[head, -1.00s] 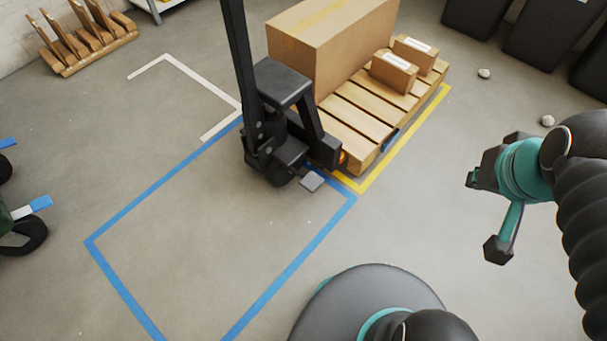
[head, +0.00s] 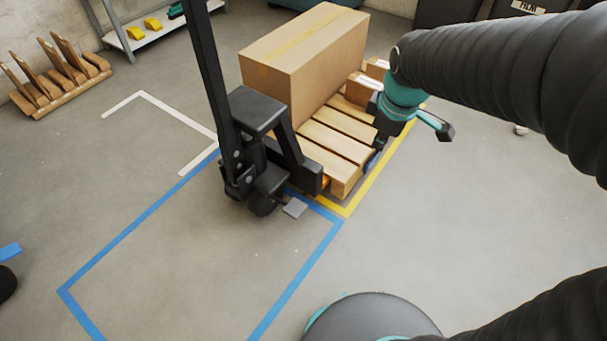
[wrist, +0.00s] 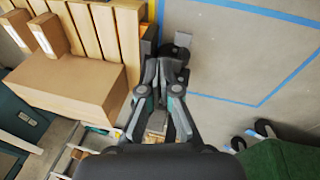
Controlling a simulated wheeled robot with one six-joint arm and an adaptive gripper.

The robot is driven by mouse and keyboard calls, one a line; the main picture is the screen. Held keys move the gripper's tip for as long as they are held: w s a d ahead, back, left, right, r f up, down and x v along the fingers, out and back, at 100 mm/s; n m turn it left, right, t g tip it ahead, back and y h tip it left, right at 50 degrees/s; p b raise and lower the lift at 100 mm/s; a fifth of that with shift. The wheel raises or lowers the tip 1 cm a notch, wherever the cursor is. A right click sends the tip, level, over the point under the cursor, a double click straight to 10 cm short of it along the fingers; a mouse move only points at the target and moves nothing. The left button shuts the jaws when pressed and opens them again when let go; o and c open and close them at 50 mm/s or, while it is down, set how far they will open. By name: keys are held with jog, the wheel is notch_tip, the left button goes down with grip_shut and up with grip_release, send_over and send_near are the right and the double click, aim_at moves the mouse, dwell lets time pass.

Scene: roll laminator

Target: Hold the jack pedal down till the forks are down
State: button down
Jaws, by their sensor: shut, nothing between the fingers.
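The black pallet jack (head: 262,150) stands at the near end of a wooden pallet (head: 345,172). Its flat grey pedal (head: 295,207) sticks out low at its near side, just above the floor; the pedal also shows in the wrist view (wrist: 183,40). The forks are mostly hidden by the pallet; a bit of orange shows beside the jack. My gripper (head: 378,138) is shut and empty, above the pallet's right side, up and to the right of the pedal. In the wrist view my fingers (wrist: 163,72) point toward the jack, apart from the pedal.
A large carton (head: 305,60) and small boxes (head: 362,88) load the pallet. Blue tape (head: 130,240) and yellow tape (head: 385,150) mark the floor. A wooden rack (head: 60,80) and a shelf (head: 150,40) stand at the back left. The floor right of the pedal is clear.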

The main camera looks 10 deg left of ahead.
jog(key=w+a+f+n+g+b, duration=0.2)
jog(key=w+a+f+n, duration=0.3)
jog(key=a+f+n, duration=0.45)
jog(key=n+b, duration=0.1)
jog(key=n, duration=0.6)
send_over(296, 209)
notch_tip(296, 209, down, 18)
jog(key=r, duration=0.1)
jog(key=shift+f+g+h, duration=0.2)
jog(key=shift+g+h, duration=0.2)
notch_tip(296, 209, down, 14)
jog(key=shift+b, duration=0.7)
